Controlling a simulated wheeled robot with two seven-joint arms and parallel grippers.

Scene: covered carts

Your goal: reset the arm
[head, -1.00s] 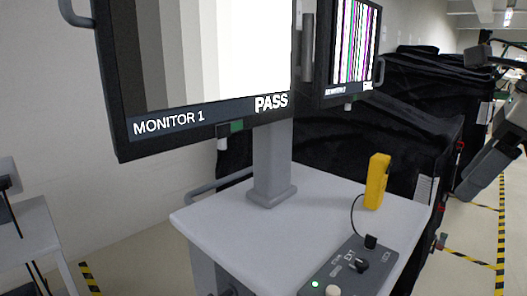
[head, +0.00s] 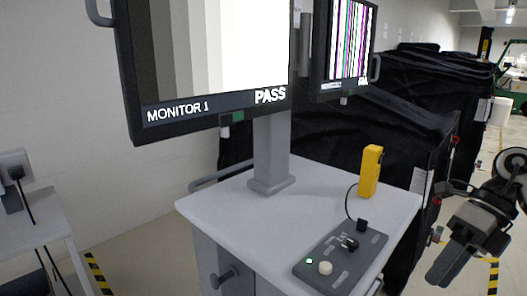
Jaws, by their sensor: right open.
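My right arm (head: 507,182) comes in at the right edge of the head view. My right gripper (head: 452,268) hangs from it, pointing down and to the left, open, with nothing seen between its fingers. It is to the right of the white cart top (head: 222,207) and appears clear of it. My left arm and gripper are not in view.
The cart carries Monitor 1 (head: 215,112), reading PASS, a yellow handheld device (head: 370,172) and a grey control box (head: 312,275). A second monitor (head: 343,92) shows stripes. Black-covered carts (head: 325,148) stand behind. A grey table (head: 35,222) is at the left.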

